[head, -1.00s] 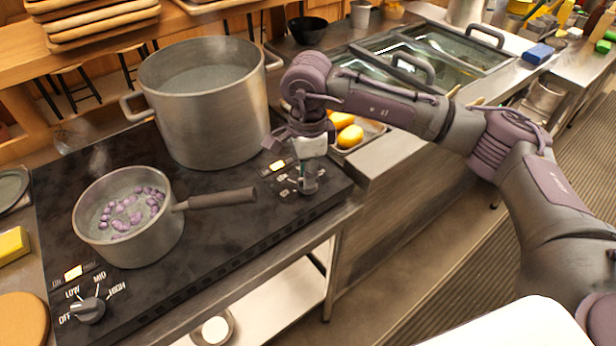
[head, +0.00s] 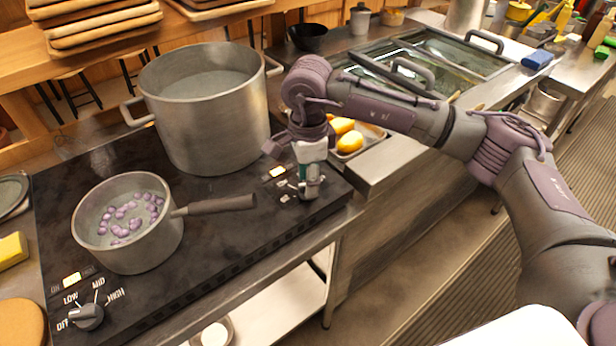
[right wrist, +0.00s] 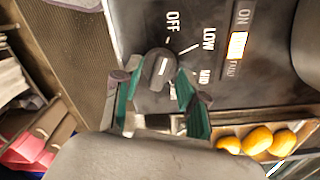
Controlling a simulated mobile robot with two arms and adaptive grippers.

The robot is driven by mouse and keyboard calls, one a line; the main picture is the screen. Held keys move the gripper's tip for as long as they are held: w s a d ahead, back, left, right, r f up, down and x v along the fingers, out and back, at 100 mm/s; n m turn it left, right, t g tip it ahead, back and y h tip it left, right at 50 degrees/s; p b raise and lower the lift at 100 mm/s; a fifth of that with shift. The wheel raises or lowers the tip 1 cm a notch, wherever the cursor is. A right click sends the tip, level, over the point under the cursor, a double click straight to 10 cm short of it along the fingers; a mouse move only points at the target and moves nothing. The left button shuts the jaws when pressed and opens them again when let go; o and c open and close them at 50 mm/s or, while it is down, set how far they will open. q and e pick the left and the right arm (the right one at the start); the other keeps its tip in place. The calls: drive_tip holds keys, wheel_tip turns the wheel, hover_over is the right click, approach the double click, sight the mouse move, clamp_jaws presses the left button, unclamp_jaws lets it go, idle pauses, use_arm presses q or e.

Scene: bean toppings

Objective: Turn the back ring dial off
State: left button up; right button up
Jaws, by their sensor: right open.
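The back ring dial (right wrist: 160,68) is a dark knob on the black stove top, with OFF, LOW and MID printed around it in the right wrist view. I cannot tell for sure which label its mark points to. My right gripper (right wrist: 158,82) is open, its green-lined fingers on either side of the dial; whether they touch it is unclear. In the head view my right gripper (head: 309,190) points down at the stove's right front corner and hides the dial. A lit orange indicator (right wrist: 237,45) sits beside the dial labels. My left gripper is not in view.
A large steel pot (head: 205,120) stands left of my right gripper. A saucepan (head: 135,245) of purple beans has its handle (head: 220,204) reaching toward the gripper. The front dial (head: 88,317) is at lower left. A tray with yellow food (head: 350,143) lies behind the gripper.

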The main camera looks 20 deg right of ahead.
wheel_tip(320, 180, up, 12)
idle(0.4)
drive_tip(key=shift+f, duration=0.1)
